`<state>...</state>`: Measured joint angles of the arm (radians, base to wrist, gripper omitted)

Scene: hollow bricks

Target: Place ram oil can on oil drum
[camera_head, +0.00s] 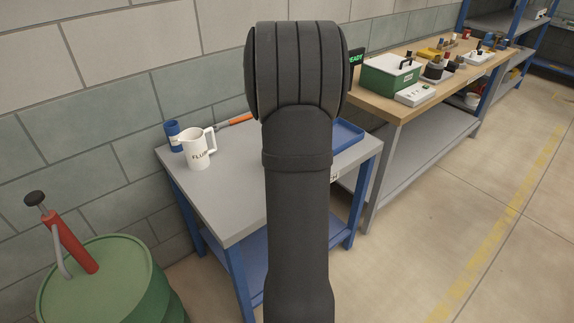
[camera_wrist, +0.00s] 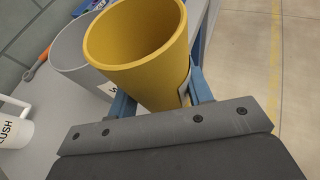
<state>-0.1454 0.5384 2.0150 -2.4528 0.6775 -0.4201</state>
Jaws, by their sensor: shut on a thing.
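My gripper (camera_wrist: 160,98) is shut on a yellow can (camera_wrist: 140,42), with a blue finger on each side of it. The can is tapered and open at the top, and its mouth faces the wrist camera. No writing on it shows. I cannot tell whether its base touches the bench. In the head view my own dark arm hides the can and the gripper. The green oil drum (camera_head: 105,285) stands at the lower left of the head view, apart from the bench. A red hand pump (camera_head: 72,245) with a grey spout stands on its top.
The grey bench (camera_head: 225,205) holds a white jug (camera_head: 198,150), a blue cylinder (camera_head: 173,134), an orange-handled tool (camera_head: 236,121) and a blue tray (camera_head: 347,134). A grey container (camera_wrist: 72,45) is close behind the can. A wooden workbench (camera_head: 390,106) stands at the right.

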